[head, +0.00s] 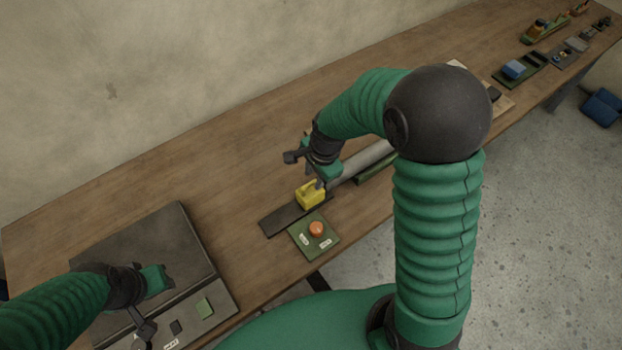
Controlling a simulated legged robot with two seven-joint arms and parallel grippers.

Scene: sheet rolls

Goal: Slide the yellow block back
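The yellow block (310,196) sits on a dark flat strip (283,218) on the wooden table, near the middle of the view. My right gripper (315,182) is directly over it, pointing down, with its fingertips at the top of the block. The fingers partly cover the block's top, and I cannot tell whether they grip it. A grey roll (362,162) lies just behind and to the right of the block, partly hidden by my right arm. My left gripper (160,282) is above the dark box at lower left, away from the block; its opening is unclear.
A green plate with an orange button (316,229) lies in front of the strip. The dark box (150,240) has a front panel with a green square (204,308). A blue block (514,69) and other small items stand on the far right table. The table's back left is clear.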

